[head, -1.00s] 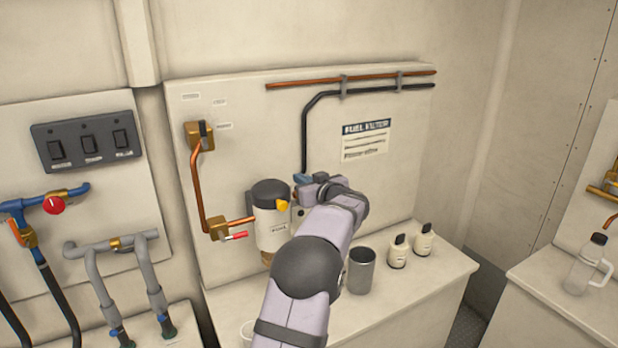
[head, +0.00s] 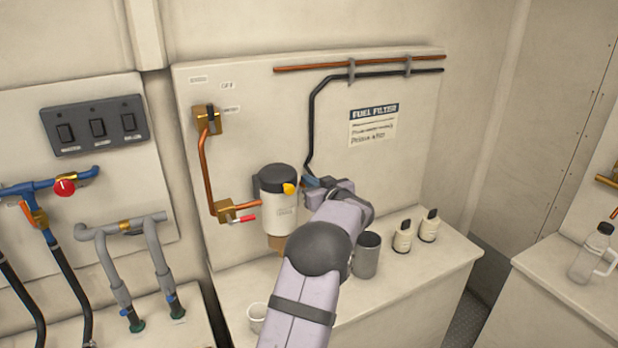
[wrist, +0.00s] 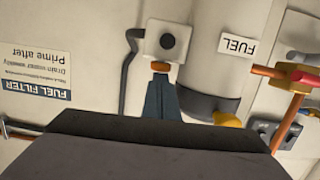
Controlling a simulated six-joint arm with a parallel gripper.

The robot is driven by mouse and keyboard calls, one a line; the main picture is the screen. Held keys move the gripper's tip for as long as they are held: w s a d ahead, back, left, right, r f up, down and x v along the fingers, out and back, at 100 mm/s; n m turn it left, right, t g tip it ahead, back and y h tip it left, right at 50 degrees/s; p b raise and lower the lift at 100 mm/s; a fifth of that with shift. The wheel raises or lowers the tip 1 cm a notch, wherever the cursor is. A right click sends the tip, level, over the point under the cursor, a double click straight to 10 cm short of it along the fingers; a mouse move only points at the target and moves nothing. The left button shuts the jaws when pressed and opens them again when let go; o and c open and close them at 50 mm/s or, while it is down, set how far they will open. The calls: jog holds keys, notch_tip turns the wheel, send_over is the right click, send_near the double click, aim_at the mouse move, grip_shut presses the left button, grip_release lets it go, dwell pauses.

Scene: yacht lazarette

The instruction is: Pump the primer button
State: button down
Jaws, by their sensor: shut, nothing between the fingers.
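A pale square block with a dark round button (wrist: 167,41) shows in the wrist view, beside the white filter body (wrist: 212,50). I take this to be the primer button. My gripper (wrist: 160,76) is shut and empty, its blue-grey fingers pointing at the block. A small orange piece sits at the fingertips; I cannot tell if it belongs to them or the block. The tips look close to the block, apart from the dark button face; contact is unclear. In the head view, the filter (head: 278,208) has a black top and yellow knob, and my arm largely hides the block.
A black hose (wrist: 131,65) runs beside the block. A copper pipe with a red-handled valve (head: 240,216) is left of the filter. A grey metal cup (head: 366,256) and two small bottles (head: 403,238) stand on the counter, with a pale cup (head: 257,316) near its front.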

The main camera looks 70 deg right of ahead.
jog(key=shift+f, duration=0.2)
jog(key=s+a+r, duration=0.6)
jog(key=s+a, duration=0.1)
jog(key=shift+a+r, duration=0.15)
dwell(0.7)
jog(key=shift+w, duration=0.1)
dwell(0.5)
